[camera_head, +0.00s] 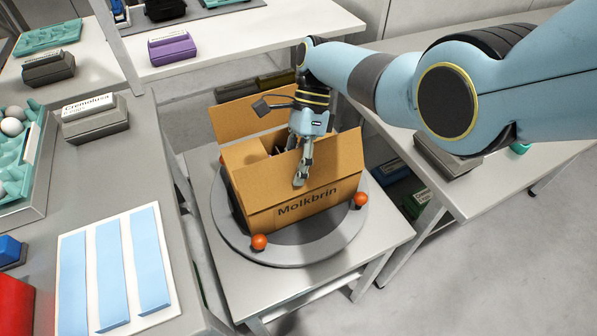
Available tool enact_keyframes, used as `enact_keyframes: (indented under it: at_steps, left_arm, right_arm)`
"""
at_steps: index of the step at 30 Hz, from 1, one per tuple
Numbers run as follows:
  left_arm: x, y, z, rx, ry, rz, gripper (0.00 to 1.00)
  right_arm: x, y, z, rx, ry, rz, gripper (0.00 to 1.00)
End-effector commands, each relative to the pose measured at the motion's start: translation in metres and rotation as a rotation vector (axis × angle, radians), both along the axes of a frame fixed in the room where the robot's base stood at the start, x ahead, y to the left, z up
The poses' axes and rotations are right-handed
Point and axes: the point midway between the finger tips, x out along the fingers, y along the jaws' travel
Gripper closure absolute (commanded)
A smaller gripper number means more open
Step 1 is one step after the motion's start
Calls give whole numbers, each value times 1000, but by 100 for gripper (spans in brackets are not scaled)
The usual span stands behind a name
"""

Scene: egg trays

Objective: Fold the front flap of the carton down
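The brown carton (262,222), marked "Molkbrin", stands on a grey round turntable (330,245). Its front flap (335,165) appears to stand up above the lettered front wall. A rear flap (240,118) also stands raised, and a dark opening shows between them. My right gripper (302,173) comes down from above, with its fingers in front of the front flap in the picture. I cannot tell whether they touch the flap or how far apart they are. My arm hides part of the carton's right and rear. My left gripper is not in view.
Orange balls (259,242) sit at the turntable's edge. A grey table at the left holds blue strips on a white board (75,315) and an egg tray (38,185). Another table (465,195) stands at the right, with a floor gap between.

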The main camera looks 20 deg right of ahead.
Motion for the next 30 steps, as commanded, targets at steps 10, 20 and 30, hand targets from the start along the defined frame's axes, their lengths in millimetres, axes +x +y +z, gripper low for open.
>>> enact_keyframes:
  at_steps: [10,20,30]
  left_arm:
    - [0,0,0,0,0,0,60]
    - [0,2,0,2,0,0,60]
    - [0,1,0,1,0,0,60]
  right_arm:
    - [0,0,0,0,-1,0,76]
    - [2,-1,3,0,-3,0,74]
    - [29,-25,56,-1,-6,-1,74]
